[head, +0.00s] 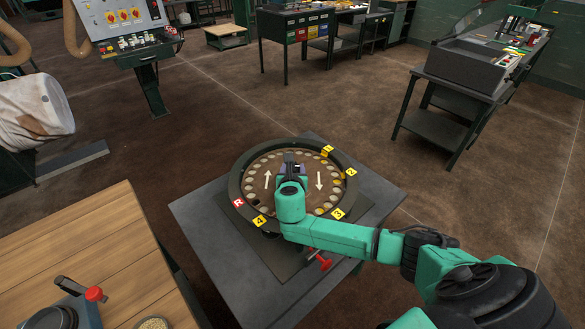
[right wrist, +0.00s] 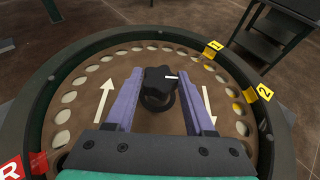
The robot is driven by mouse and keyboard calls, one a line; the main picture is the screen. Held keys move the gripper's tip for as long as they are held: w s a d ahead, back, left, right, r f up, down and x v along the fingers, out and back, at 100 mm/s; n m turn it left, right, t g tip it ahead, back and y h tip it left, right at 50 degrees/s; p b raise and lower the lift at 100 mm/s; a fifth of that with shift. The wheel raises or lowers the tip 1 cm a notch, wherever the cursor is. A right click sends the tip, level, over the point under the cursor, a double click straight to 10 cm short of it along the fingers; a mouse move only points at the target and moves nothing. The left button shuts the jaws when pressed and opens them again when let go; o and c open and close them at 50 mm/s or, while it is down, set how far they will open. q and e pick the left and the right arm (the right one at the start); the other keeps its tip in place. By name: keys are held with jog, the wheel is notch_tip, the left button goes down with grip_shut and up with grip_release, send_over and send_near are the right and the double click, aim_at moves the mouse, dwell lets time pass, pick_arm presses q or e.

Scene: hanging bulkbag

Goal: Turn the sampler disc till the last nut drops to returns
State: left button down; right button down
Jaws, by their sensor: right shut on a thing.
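The sampler disc (head: 268,200) is a brown round plate with a ring of holes inside a dark rim, on a grey table. Two white arrows are on it. Yellow tags 1 (head: 327,151), 2 (head: 351,172), 3 (head: 337,214) and 4 (head: 260,221) and a red R tag (head: 238,202) stand around the rim. My right gripper (head: 290,162) is over the disc's centre, its purple fingers on either side of the black knob (right wrist: 158,82), shut on it. The knob's white mark points right in the right wrist view. Some holes near tag 2 look yellowish; left ones look pale.
A red-handled part (head: 321,260) sticks out at the disc table's front. A wooden bench (head: 75,250) is at lower left, a white bulk bag (head: 35,112) at far left. A control panel (head: 120,20) and a dark bench (head: 460,70) stand behind. Open floor lies between.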

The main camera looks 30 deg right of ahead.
jog(key=shift+w+a+m+g+h, duration=0.1)
jog(key=shift+a+m+g+h, duration=0.1)
jog(key=shift+m+g+h, duration=0.55)
jog(key=shift+m+h, duration=0.45)
jog(key=shift+m, duration=0.2)
jog(key=shift+w+a+m+g+h+b, duration=0.15)
jog(key=shift+m+g+h+b, duration=0.15)
jog(key=shift+m+g+h, duration=0.65)
jog(key=shift+m+g+h+b, duration=0.35)
jog(key=shift+m+g, duration=0.4)
jog(key=shift+g, duration=0.05)
jog(key=shift+r, duration=0.1)
jog(key=shift+c, duration=1.3)
grip_release()
